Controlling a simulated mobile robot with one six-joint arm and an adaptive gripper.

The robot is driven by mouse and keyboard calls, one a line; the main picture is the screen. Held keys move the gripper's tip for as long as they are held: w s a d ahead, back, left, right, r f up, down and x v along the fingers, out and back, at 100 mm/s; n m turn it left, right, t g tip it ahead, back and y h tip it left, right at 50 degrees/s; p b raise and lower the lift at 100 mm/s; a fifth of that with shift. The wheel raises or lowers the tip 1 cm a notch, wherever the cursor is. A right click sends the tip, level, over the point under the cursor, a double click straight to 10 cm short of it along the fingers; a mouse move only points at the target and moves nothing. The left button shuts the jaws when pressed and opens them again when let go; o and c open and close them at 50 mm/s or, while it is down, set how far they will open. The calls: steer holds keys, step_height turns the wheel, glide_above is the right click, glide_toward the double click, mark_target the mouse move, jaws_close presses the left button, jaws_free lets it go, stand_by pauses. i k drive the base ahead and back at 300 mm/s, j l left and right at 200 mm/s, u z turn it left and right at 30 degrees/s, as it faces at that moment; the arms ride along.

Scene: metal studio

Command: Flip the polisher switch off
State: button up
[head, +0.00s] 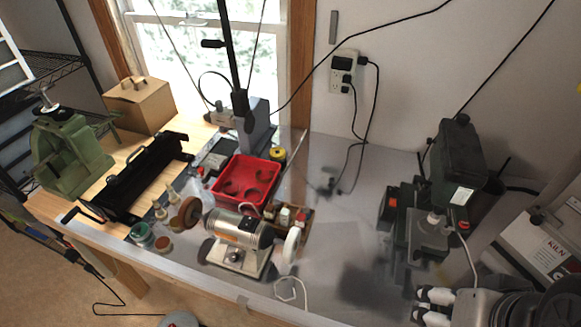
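The polisher (244,230) is a silver bench motor on a pale base near the table's front edge, left of the picture's middle. It has a brown wheel (190,213) on its left and a white wheel (291,246) on its right. A small dark spot on the base front (236,256) looks like its switch; its position is too small to tell. My gripper (424,305) is at the bottom right, well right of the polisher and apart from it. Its two pale fingers point left with a gap between them, and nothing shows between them.
A red tray (245,163) lies behind the polisher. Small jars (142,234) stand to its left. A white cable loop (292,282) hangs at the front edge. A dark green machine (458,155) stands behind my gripper. The grey tabletop (345,225) between polisher and gripper is mostly clear.

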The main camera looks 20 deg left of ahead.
mark_target(249, 220)
steer(key=u, duration=1.7)
